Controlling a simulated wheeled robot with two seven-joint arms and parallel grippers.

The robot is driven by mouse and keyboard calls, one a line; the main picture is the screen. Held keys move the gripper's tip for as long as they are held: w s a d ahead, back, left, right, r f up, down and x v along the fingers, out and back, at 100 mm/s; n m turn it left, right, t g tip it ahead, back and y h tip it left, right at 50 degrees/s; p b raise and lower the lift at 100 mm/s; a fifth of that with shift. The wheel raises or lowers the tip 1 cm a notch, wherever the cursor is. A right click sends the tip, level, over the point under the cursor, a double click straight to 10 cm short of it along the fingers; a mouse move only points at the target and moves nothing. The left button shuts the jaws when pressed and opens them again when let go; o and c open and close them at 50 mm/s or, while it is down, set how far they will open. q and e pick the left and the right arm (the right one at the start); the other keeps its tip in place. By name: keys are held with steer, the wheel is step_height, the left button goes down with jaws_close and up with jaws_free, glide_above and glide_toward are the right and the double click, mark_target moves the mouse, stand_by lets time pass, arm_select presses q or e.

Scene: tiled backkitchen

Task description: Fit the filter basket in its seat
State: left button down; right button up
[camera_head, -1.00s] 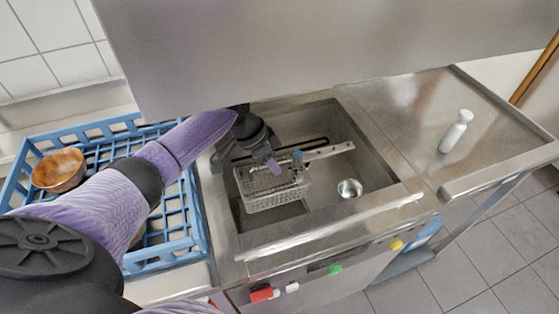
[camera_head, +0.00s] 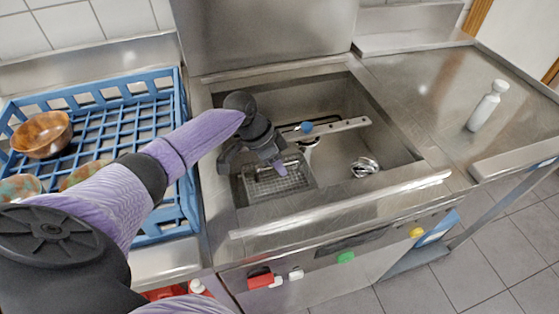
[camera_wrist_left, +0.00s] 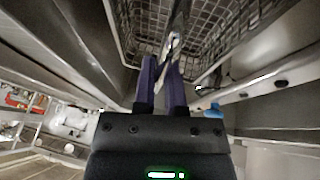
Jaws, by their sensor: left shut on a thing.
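The filter basket (camera_head: 284,184) is a grey wire-mesh box, low in the metal tank at its front left. It lies within the outline of its seat, a rectangular opening in the tank floor (camera_head: 312,192); I cannot tell whether it rests fully down. My left gripper (camera_head: 281,168) is shut on the basket's upright handle, above the mesh. In the left wrist view the mesh basket (camera_wrist_left: 222,28) spreads beyond my closed purple fingers (camera_wrist_left: 160,88), with the metal handle between their tips. The gripper hides the basket's back left part. My right gripper is not in view.
A perforated metal arm with a blue cap (camera_head: 306,127) crosses the tank just behind the gripper. A shiny round part (camera_head: 365,167) lies on the tank floor. A blue rack (camera_head: 125,120) with bowls (camera_head: 42,134) stands left. A white bottle (camera_head: 488,106) stands on the right counter.

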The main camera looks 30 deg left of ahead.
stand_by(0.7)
arm_select(q)
steer(key=shift+f, duration=0.55)
steer(key=c, duration=0.6)
jaws_free()
steer(key=p+v, duration=0.3)
steer(key=v, duration=0.7)
